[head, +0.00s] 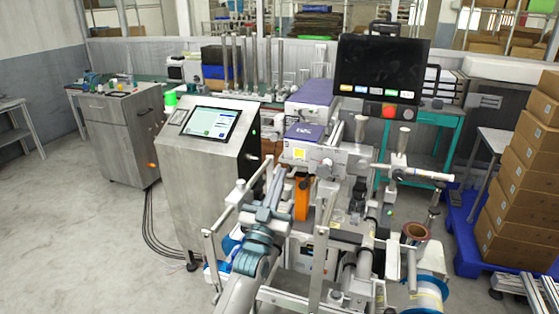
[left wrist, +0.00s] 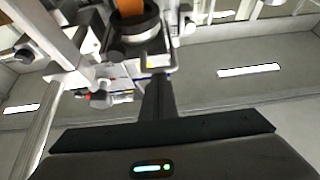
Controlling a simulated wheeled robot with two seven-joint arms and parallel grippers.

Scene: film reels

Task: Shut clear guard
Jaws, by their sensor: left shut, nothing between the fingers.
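A labelling machine (head: 325,160) with metal rollers and rails stands in the middle of the head view. I cannot make out a see-through panel for the clear guard, nor tell how far it stands open. Pale upright bars (head: 318,265) stand at the machine's near side. My left gripper (head: 278,178) reaches up among these bars, in front of the machine. In the left wrist view its dark fingers (left wrist: 157,97) are together with nothing between them. Their tips are close to a pale metal loop below a black roller (left wrist: 135,25). Contact is unclear. My right gripper is not in view.
A steel cabinet with a touch screen (head: 211,123) stands left of the machine. A black monitor (head: 382,68) rises behind it. Stacked cartons (head: 520,190) on a blue pallet stand at the right. The floor (head: 70,220) at the left is clear.

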